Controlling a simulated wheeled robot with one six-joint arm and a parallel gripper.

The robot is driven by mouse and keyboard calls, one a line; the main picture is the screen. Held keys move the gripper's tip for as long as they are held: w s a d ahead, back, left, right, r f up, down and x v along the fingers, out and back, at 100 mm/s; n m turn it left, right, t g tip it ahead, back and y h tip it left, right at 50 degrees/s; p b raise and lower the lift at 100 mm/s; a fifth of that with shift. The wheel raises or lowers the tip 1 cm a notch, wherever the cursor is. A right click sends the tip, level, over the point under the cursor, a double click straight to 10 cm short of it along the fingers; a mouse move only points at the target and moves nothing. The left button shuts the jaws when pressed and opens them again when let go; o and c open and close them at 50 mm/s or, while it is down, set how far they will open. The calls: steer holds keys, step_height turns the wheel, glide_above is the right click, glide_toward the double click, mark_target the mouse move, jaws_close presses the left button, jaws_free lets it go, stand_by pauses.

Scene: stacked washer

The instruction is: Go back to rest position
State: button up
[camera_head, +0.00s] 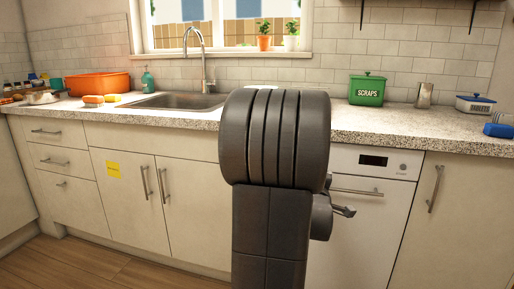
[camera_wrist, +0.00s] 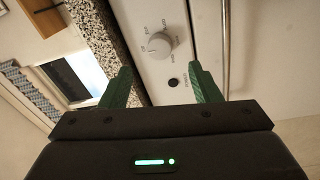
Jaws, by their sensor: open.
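My gripper (camera_wrist: 161,68) shows in the wrist view with two green fingers spread apart and nothing between them. Beyond the fingertips is the pale control panel of an appliance, with a white dial (camera_wrist: 159,44) and a small dark round button (camera_wrist: 173,82). I cannot tell how far the fingertips are from the panel. In the head view my dark arm stands upright in the middle, in front of the white dishwasher (camera_head: 360,235), and hides part of it. The gripper's fingers are mostly hidden behind the arm there.
Cabinets (camera_head: 130,200) stand below. Some wooden floor (camera_head: 75,262) is clear at the front left.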

steer(key=v, duration=0.6)
steer(key=b+x, duration=0.1)
steer(key=x, duration=1.3)
steer(key=shift+b, duration=0.4)
steer(key=shift+w+r+m+p, duration=0.1)
steer(key=shift+w+m+p, duration=0.15)
steer(key=shift+m+p, duration=0.05)
steer(key=m+p, duration=0.2)
steer(key=m, duration=0.3)
steer(key=shift+s+a+h, duration=0.1)
steer(key=shift+a+h, duration=0.05)
steer(key=shift+h, duration=0.15)
steer(key=m+p, duration=0.1)
steer(key=m, duration=0.4)
steer(key=shift+a+h+p, duration=0.1)
steer(key=shift+h+p, duration=0.2)
steer(key=shift+p, duration=0.05)
steer(key=m+p, duration=0.2)
steer(key=m, duration=0.3)
steer(key=shift+a+m, duration=0.1)
steer(key=shift+m, duration=0.2)
steer(key=shift+m+g+h+p, duration=0.35)
steer(key=shift+m+p, duration=0.75)
steer(key=shift+m, duration=0.6)
steer(key=shift+a, duration=0.1)
